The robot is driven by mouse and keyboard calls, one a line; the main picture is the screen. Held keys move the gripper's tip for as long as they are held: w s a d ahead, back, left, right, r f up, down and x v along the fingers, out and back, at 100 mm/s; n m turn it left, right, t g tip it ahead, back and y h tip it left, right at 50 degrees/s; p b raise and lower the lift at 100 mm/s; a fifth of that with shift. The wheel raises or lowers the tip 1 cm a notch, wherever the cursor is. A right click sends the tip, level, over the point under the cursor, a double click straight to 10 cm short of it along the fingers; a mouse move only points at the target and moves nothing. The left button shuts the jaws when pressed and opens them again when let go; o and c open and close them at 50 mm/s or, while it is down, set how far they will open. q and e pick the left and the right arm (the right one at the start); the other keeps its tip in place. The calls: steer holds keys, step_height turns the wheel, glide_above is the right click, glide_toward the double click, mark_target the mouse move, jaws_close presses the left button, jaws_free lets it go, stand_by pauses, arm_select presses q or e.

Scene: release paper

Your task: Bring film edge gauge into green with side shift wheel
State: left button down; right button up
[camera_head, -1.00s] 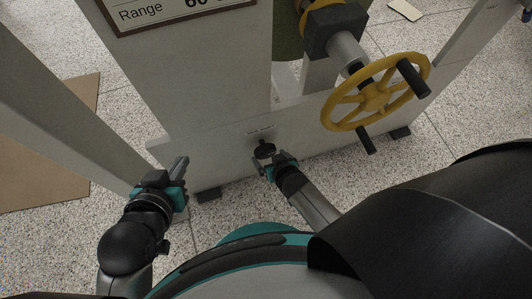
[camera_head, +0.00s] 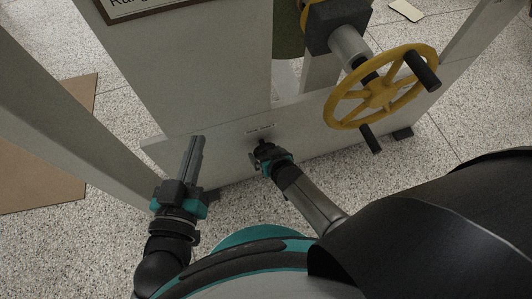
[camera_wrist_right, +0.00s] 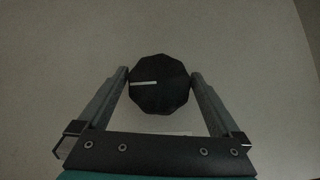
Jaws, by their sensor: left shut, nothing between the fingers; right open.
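A yellow spoked handwheel (camera_head: 376,88) with black handles stands at the right of the machine in the head view. A small black knob (camera_wrist_right: 159,84) with a white line pointing left is on the machine's low pale panel; the label above it is too small to read. My right gripper (camera_head: 261,151) is at this knob, and its open fingers (camera_wrist_right: 160,76) lie on either side of it, close to its edges. My left gripper (camera_head: 197,139) is shut and empty in front of the panel, left of the knob. No film edge gauge or green zone shows.
The low panel (camera_head: 226,140) spans the machine's front. A sign (camera_head: 120,10) is cut off at the top. A pale post (camera_head: 70,120) stands at the left, with a brown sheet (camera_head: 40,180) on the speckled floor behind it.

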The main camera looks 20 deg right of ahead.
arm_select(q)
steer(key=shift+s+d+r, duration=0.1)
steer(key=shift+s+r, duration=0.1)
arm_select(e)
steer(key=shift+w+f, duration=0.15)
steer(key=shift+f, duration=0.05)
steer(key=shift+c, duration=0.2)
